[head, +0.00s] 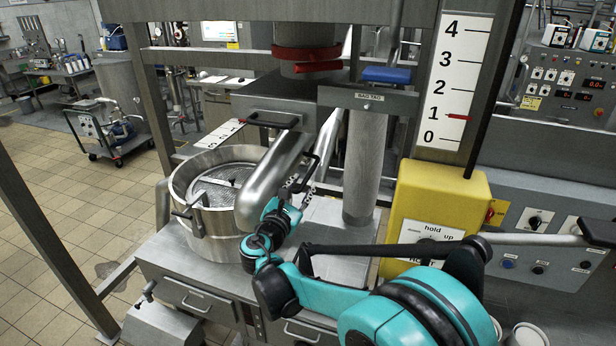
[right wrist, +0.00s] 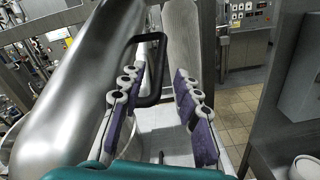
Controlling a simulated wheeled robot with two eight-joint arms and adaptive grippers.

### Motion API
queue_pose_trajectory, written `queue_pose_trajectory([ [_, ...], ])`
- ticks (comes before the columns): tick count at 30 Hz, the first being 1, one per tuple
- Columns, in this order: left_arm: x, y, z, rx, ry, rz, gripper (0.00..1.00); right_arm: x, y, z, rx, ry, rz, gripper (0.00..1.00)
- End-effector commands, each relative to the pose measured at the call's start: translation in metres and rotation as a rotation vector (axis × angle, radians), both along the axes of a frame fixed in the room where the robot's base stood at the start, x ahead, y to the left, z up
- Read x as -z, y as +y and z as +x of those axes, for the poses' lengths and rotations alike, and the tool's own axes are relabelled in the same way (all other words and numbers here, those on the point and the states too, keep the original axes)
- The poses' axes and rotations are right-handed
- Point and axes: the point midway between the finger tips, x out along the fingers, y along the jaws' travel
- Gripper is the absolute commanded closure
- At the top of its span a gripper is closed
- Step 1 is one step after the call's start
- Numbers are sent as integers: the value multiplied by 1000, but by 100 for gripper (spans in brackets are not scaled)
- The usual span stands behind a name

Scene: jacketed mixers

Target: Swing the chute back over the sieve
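The chute (head: 272,182) is a shiny metal tube slanting down from a grey box below a red-ringed outlet. In the head view its lower end overlaps the right rim of the round steel sieve (head: 180,200), whose mesh is largely uncovered. A black loop handle (head: 311,168) stands off the chute's right side. My right gripper (head: 298,187) is beside the chute. In the right wrist view its purple-padded fingers (right wrist: 155,108) are spread, with the handle (right wrist: 158,72) appearing between them, not clamped. The chute (right wrist: 62,85) is left of them. My left gripper is out of view.
A steel post (head: 361,165) stands right of the chute. A yellow control box (head: 437,205) and a scale board (head: 452,85) are further right. A frame leg (head: 40,235) is at the left. Tiled floor (head: 60,190) lies open beyond it.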

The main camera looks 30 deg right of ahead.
Motion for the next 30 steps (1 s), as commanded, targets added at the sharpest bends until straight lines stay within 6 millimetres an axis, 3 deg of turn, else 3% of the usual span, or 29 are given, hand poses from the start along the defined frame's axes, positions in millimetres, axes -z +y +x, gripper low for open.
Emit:
queue_pose_trajectory([
  [9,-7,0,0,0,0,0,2,-1,-36,30,1,-1,3,68],
  [20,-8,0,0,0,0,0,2,0,-41,34,0,-2,4,68],
  [24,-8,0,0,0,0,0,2,0,-40,34,0,-2,4,100],
  [30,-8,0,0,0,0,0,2,0,-40,34,0,-2,4,100],
])
